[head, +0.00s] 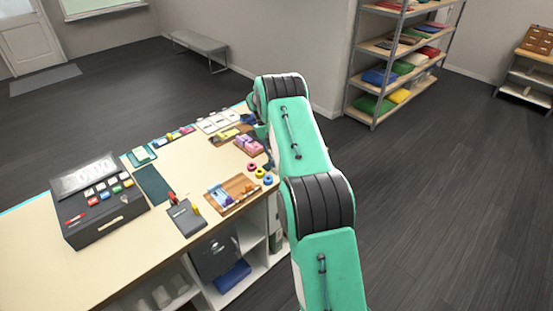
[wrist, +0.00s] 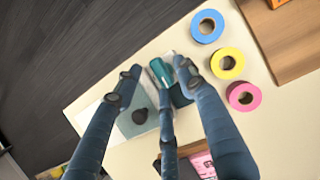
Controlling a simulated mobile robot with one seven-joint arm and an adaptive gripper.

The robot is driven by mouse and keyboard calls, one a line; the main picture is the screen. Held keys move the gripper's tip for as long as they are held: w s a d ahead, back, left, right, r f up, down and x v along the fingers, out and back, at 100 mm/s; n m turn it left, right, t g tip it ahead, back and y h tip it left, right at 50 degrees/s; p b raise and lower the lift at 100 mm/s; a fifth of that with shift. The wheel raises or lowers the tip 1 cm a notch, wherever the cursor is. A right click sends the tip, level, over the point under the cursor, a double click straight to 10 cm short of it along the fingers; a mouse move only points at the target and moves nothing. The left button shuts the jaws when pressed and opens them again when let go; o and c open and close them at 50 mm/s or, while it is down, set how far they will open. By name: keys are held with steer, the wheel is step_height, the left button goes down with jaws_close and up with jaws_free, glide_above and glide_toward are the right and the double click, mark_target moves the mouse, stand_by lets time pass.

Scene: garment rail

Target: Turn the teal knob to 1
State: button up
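The teal knob (wrist: 161,74) shows in the wrist view as a short teal cylinder on a pale panel (wrist: 95,112) near the table's edge. A gap shows on the left; I cannot tell whether the right finger touches. The knob's pointer and any numbers are not readable. In the head view my arm hides the teal knob and most of the gripper.
Blue (wrist: 207,26), yellow (wrist: 227,64) and pink (wrist: 243,96) tape rolls lie right of my gripper. A pink item (wrist: 203,165) sits below. In the head view, a wooden tray (head: 245,188) and black box (head: 108,217) stand on the table.

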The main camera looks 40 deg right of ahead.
steer(key=shift+n, duration=0.4)
